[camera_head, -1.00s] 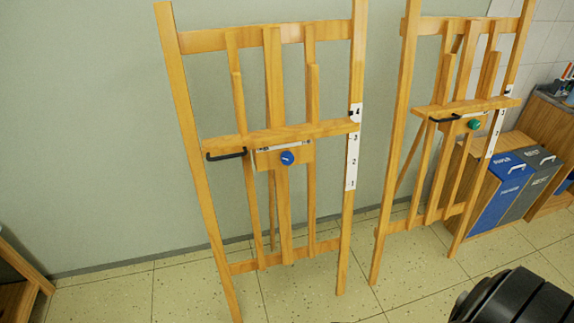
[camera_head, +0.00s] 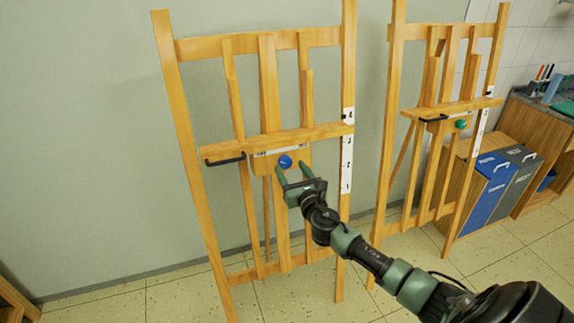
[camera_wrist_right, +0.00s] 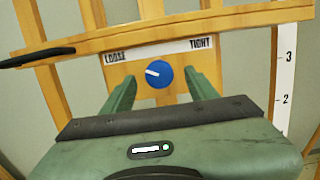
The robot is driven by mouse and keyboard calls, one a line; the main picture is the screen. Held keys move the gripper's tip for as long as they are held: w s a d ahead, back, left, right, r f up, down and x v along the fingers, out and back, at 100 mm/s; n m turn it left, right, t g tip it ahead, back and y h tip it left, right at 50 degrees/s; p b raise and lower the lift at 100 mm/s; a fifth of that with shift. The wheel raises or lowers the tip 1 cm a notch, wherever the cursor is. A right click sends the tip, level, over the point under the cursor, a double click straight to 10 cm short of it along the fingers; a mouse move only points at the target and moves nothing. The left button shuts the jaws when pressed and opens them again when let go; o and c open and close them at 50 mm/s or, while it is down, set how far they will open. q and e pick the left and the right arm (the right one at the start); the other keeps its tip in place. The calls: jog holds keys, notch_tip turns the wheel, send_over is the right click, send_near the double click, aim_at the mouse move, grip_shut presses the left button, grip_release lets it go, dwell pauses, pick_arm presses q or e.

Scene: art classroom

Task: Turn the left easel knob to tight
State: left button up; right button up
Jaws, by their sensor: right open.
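The left easel (camera_head: 222,140) is a wooden frame against the wall. Its blue knob (camera_head: 285,161) sits on a small wooden block below the shelf. In the right wrist view the knob (camera_wrist_right: 158,74) has a white pointer mark directed to the left, toward the LOOSE end of the label strip (camera_wrist_right: 160,50); TIGHT is at the right end. My right gripper (camera_head: 291,176) is open just below and in front of the knob. In the wrist view its green fingers (camera_wrist_right: 162,90) stand on either side of the knob, without visible contact. My left gripper is out of view.
A black handle (camera_head: 226,160) sticks out at the left of the shelf. A white numbered scale (camera_head: 347,150) runs down the right post. A second easel (camera_head: 390,120) with a green knob (camera_head: 461,124) stands to the right, near blue and grey bins (camera_head: 492,185).

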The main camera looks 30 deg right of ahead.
aim_at(286, 163)
jog(key=shift+x, duration=1.9)
jog(key=shift+a, duration=0.1)
grip_shut()
